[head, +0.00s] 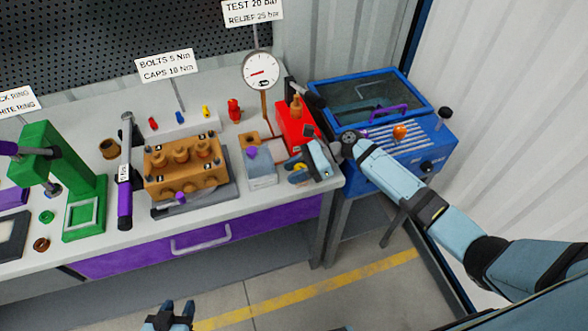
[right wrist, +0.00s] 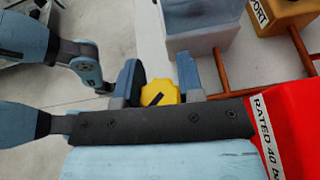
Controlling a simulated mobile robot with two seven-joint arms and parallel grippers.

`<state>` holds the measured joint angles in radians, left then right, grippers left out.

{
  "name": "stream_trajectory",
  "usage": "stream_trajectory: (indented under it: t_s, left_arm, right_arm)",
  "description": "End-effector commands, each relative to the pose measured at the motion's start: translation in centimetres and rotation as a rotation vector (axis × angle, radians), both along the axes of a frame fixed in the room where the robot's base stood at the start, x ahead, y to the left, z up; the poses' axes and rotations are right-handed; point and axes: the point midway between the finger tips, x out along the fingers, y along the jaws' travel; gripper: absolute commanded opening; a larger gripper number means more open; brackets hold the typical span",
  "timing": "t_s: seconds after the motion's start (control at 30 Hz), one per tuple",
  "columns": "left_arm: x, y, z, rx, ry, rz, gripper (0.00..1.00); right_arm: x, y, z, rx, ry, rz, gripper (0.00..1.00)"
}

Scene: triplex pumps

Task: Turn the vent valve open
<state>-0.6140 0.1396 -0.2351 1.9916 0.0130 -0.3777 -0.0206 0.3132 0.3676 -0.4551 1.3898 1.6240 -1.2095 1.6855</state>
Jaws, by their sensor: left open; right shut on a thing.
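The vent valve appears as a yellow knob (right wrist: 160,92) with a black mark on top, in the right wrist view. It sits between the two fingers of my right gripper (right wrist: 159,77), which is shut on it. The dark palm bar hides part of the knob's near side. In the head view my right gripper (head: 302,172) is at the right end of the bench, beside the red pump unit (head: 294,127). My left gripper (head: 169,316) is open and empty, low in front of the bench at the bottom edge.
A translucent tank (head: 262,172) stands just left of my right gripper, with copper pipes nearby. A round gauge (head: 262,72) stands behind. The brown pump block (head: 183,168), a torque wrench (head: 125,175) and a green press (head: 83,205) are further left. A blue cabinet (head: 440,150) stands right.

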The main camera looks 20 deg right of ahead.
Motion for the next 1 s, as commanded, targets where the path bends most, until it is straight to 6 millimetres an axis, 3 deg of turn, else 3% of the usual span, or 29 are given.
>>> stream_trajectory:
  t_s: [0.5, 1.0]
  left_arm:
    - [0.1, 0.0, 0.5, -0.001, -0.004, 0.000, 0.43]
    - [0.0, 0.0, 0.4, 0.000, 0.000, 0.000, 0.43]
  right_arm:
    - [-0.7, -0.1, 0.0, -0.002, 0.001, 0.435, 0.11]
    - [-1.0, -0.2, -0.1, -0.001, 0.002, 0.599, 0.11]
